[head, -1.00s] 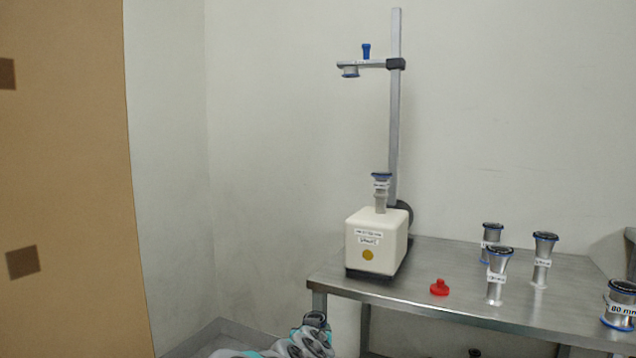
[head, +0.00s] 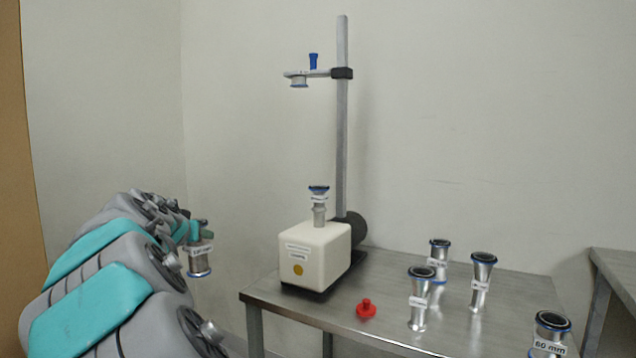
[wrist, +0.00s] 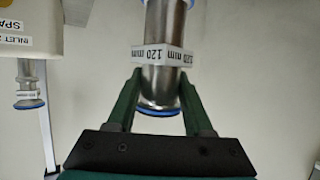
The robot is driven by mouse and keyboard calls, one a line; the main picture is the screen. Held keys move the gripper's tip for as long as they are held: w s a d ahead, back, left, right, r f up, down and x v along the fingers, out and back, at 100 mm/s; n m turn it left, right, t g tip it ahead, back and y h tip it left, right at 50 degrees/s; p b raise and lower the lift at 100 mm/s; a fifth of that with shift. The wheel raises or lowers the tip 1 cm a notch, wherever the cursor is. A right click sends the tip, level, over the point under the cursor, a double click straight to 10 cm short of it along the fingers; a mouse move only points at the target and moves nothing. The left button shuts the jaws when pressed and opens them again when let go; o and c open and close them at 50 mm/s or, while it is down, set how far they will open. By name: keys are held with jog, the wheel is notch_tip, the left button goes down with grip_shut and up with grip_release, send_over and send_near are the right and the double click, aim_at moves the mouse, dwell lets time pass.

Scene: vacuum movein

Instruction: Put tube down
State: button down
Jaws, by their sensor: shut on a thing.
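My gripper (wrist: 157,95) is shut on a metal tube (wrist: 161,78) with a blue-rimmed end and a white label reading 120 mm, in the wrist view. In the head view the held tube (head: 200,262) hangs upright in the air left of the steel table (head: 385,325), apart from it. My gripper (head: 197,236) shows small there beside my arm. Several other tubes stand upright on the table: one at the back (head: 438,262), one at the right (head: 480,283), one in front (head: 419,300), and a wider one labelled 60 mm (head: 549,338).
A white pump box (head: 314,257) with a short fitting on top stands at the table's left end, before a tall stand (head: 342,130) with a clamp arm. A red knob-like part (head: 366,309) lies on the table. Another steel table (head: 618,275) is at the right edge.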

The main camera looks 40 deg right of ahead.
jog(key=s+d+r+m+g+h+p, duration=0.1)
jog(key=s+d+r+m+g+h, duration=0.15)
jog(key=s+d+r, duration=0.8)
jog(key=s+d+r+m+g+h+p, duration=0.1)
jog(key=s+d+r+m+g+h, duration=0.2)
jog(key=s+d+r, duration=0.75)
jog(key=shift+m+y, duration=0.35)
jog(key=shift+m, duration=0.1)
jog(key=shift+w+d+f+p, duration=0.55)
jog(key=shift+w+d, duration=0.85)
jog(key=shift+w, duration=1)
jog(key=shift+w+d+f+p, duration=0.5)
jog(key=shift+w+d, duration=0.85)
jog(key=shift+w, duration=1.05)
jog(key=shift+w+d+f+p, duration=0.3)
jog(key=shift+w+d+p, duration=0.4)
jog(key=shift+w+d, duration=1.2)
jog(key=shift+w+a, duration=0.5)
jog(key=shift+f+b, duration=0.3)
jog(key=shift+c, duration=1.4)
grip_release()
jog(key=shift+r, duration=0.1)
